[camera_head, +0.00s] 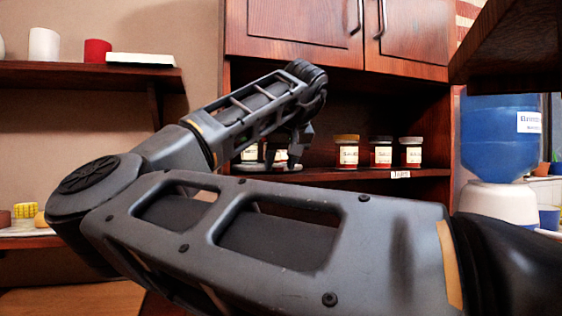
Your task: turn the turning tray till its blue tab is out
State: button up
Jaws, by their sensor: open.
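The turning tray (262,168) is a thin, light disc low on the cabinet shelf, mostly hidden behind my arm. White-labelled jars (280,157) stand on it, partly covered by my arm. I see no blue tab on the part of the tray that shows. My gripper (295,151) points down at the tray's right side, close to the jars. It is open, small and dark in this view. I cannot tell whether its fingers touch the tray or a jar.
Three labelled jars (381,153) stand on the shelf (350,174) to the right of my gripper. Closed cabinet doors (300,28) are above. A blue water dispenser (495,140) stands at the right. A wall shelf (70,72) with cups is at the left.

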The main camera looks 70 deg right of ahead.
grip_shut()
dwell(0.4)
